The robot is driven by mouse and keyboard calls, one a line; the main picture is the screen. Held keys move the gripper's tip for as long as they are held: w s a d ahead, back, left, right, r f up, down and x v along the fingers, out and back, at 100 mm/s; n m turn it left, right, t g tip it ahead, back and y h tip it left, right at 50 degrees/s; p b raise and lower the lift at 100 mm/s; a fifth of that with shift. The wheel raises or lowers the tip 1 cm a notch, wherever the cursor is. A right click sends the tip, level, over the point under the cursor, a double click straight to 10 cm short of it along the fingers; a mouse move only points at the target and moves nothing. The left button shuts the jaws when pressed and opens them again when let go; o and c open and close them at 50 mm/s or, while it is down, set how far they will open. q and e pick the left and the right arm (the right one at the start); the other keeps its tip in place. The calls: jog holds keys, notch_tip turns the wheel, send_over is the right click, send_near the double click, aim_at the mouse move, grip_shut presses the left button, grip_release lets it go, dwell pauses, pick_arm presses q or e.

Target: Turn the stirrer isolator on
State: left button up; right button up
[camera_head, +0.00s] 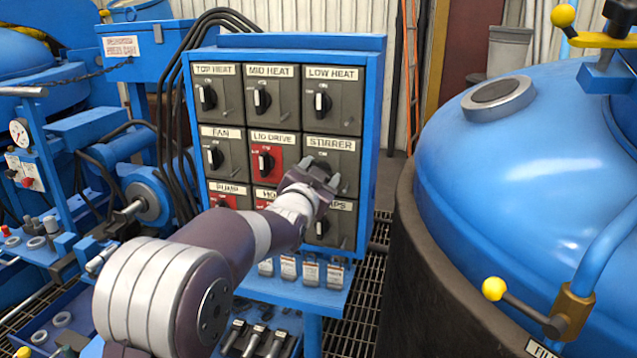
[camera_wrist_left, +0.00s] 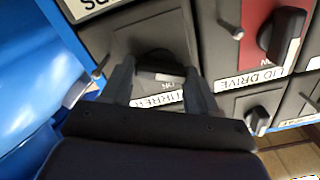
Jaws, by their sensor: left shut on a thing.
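The stirrer isolator is a dark grey panel labelled STIRRER (camera_head: 330,143) in the right column, middle row of the blue switch cabinet (camera_head: 372,100). In the head view, my left gripper (camera_head: 322,178) covers most of its knob. In the left wrist view, the black stirrer knob (camera_wrist_left: 158,58) sits between the two fingers of my left gripper (camera_wrist_left: 160,72), which is shut on it. The STIRRER label (camera_wrist_left: 150,101) shows upside down between the fingers, partly covered. The knob's exact angle is hard to tell. My right gripper is not in view.
The red LID DRIVE isolator (camera_head: 263,158) is directly left of the stirrer, and LOW HEAT (camera_head: 332,98) is above. A big blue furnace lid (camera_head: 530,160) stands close on the right, with a yellow-knobbed handle (camera_head: 494,289).

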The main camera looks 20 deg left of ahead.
pick_arm(q)
jog(key=shift+d+f+m+b, duration=0.1)
jog(key=shift+f+m+b, duration=0.1)
jog(key=shift+m+b, duration=2.55)
jog(key=shift+f+m+b, duration=0.15)
jog(key=shift+m+b, duration=1.85)
jog(key=shift+m, duration=1.45)
jog(key=o, duration=1.1)
jog(key=shift+r, duration=0.1)
jog(key=shift+c, duration=0.2)
